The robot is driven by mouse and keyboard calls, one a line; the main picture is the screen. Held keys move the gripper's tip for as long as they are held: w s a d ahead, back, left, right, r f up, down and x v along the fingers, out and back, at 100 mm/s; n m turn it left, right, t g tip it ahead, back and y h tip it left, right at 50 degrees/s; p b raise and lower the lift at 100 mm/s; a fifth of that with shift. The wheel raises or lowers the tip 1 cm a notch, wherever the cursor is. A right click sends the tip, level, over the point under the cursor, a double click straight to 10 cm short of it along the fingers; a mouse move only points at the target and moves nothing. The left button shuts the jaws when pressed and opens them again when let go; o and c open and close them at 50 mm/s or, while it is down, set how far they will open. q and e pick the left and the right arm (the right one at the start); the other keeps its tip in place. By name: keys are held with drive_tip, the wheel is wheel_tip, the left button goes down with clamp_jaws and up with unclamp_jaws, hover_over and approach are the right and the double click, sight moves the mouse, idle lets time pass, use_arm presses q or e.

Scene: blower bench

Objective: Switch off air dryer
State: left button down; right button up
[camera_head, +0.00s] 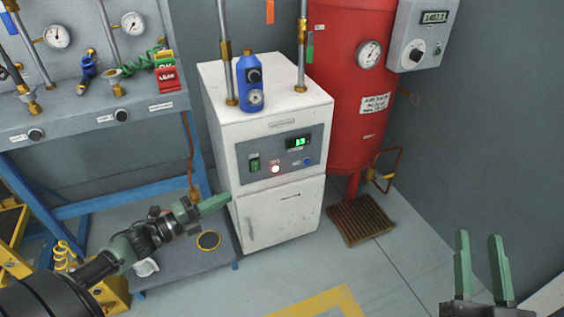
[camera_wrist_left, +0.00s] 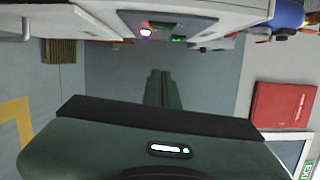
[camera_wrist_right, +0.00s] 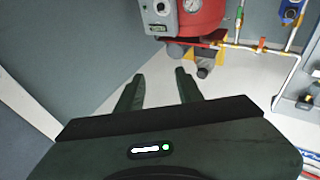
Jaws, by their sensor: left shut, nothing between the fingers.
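The air dryer (camera_head: 265,140) is a white cabinet standing on the floor in the middle of the head view. Its grey front panel has a green rocker switch (camera_head: 254,163), a glowing reddish lamp (camera_head: 275,169), a lit green display (camera_head: 299,143) and a blue button (camera_head: 307,161). My left gripper (camera_head: 228,198) is shut and empty, in front of the cabinet's lower left part, below the switch. In the left wrist view the glowing lamp (camera_wrist_left: 146,31) is near the top, beyond the shut fingers. My right gripper (camera_head: 478,238) is open and empty at lower right, away from the dryer.
A blue filter (camera_head: 250,85) and metal pipes stand on the cabinet top. A red tank (camera_head: 345,110) and a grey control box (camera_head: 421,40) are to the right. A gauge bench (camera_head: 90,105) with a blue frame stands left. A floor grate (camera_head: 359,221) lies below the tank.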

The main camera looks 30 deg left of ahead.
use_arm(q)
drive_tip(key=shift+w+a+r+m, duration=0.1)
drive_tip(key=shift+r+m, duration=0.1)
drive_tip(key=shift+m, duration=0.1)
use_arm(e)
drive_tip(key=shift+d+r, duration=0.1)
drive_tip(key=shift+r, duration=0.1)
